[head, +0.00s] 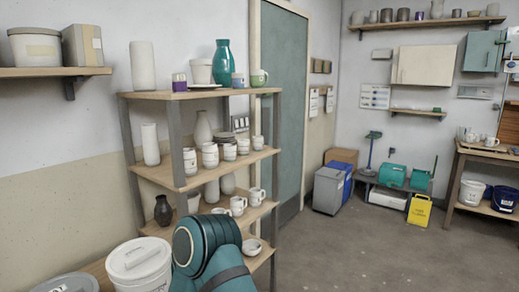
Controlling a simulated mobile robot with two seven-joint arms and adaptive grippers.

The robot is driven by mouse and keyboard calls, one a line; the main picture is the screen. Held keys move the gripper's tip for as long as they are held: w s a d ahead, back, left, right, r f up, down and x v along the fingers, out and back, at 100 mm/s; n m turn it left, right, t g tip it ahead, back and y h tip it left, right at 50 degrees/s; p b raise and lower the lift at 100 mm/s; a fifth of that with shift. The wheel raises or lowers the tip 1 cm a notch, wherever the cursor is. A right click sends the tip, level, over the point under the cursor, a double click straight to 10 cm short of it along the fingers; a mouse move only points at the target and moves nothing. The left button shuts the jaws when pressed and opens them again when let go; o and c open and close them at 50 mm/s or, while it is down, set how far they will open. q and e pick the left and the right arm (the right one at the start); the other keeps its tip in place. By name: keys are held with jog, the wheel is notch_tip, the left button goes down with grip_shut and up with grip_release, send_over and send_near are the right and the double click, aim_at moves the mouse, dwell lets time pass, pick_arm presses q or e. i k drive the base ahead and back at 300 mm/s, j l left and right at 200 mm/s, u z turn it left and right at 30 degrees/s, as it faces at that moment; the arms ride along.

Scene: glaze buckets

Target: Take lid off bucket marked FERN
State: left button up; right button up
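A white bucket with a pale lid (140,261) stands at the bottom left, in front of the wooden shelf rack. The lid is on it and has a small dark marking, too small to read. Beside it, a grey lid (66,285) is cut off by the lower edge, with a pale label. I cannot tell which bucket is marked FERN. A teal link of my own arm rises at the bottom centre, just right of the white bucket. Neither of my grippers shows in this view.
The shelf rack (165,179) holds cups, bottles and vases close behind the buckets. A white bucket (471,194) and a dark blue bucket (504,200) stand under the right bench. The floor (365,255) is clear.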

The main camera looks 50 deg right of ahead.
aim_at(141, 258)
jog(key=l+z, duration=0.15)
jog(key=l, duration=0.3)
jog(key=i+l+z, duration=0.15)
jog(key=l, duration=0.25)
jog(key=l+z, duration=0.15)
jog(key=l, duration=0.3)
jog(key=i+l+z, duration=0.15)
jog(key=l, duration=0.25)
jog(key=i+l+z, duration=0.15)
jog(key=l, duration=0.25)
jog(key=i+l+z, duration=0.15)
jog(key=l, duration=0.25)
jog(key=k, duration=0.05)
